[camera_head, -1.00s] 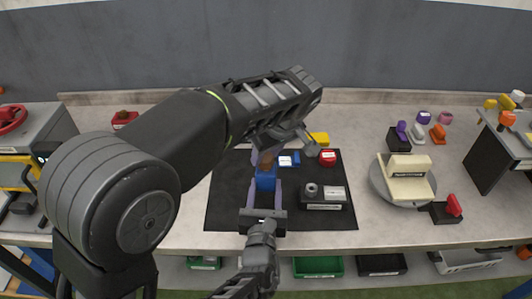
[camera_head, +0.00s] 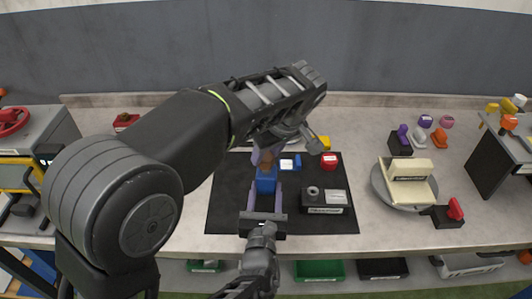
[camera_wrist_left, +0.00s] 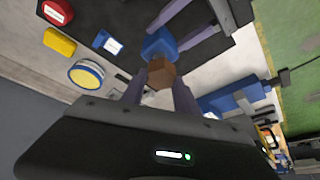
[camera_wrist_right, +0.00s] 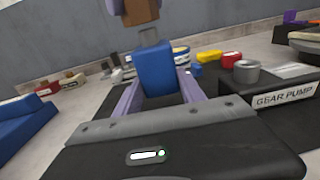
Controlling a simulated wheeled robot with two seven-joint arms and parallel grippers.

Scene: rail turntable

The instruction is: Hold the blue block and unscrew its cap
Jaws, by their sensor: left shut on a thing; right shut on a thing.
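The blue block (camera_head: 266,185) is upright over the black mat (camera_head: 222,205), between the purple fingers of my right gripper (camera_head: 266,188), which is shut on it. The right wrist view shows the blue block (camera_wrist_right: 154,68) with a grey stud on top. The brown hexagonal cap (camera_wrist_right: 140,11) is just above the stud, with a small gap and slightly to the left. My left gripper (camera_wrist_left: 160,80) is shut on the cap (camera_wrist_left: 160,75) from above. In the head view my left arm partly hides the cap (camera_head: 267,160).
A dark gear pump box (camera_head: 322,209) stands close to the right of the block. A red round part (camera_head: 329,160) and a blue-and-white box (camera_head: 288,164) lie behind. A turntable (camera_head: 382,194) with a cream block is farther right. The mat's left side is bare.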

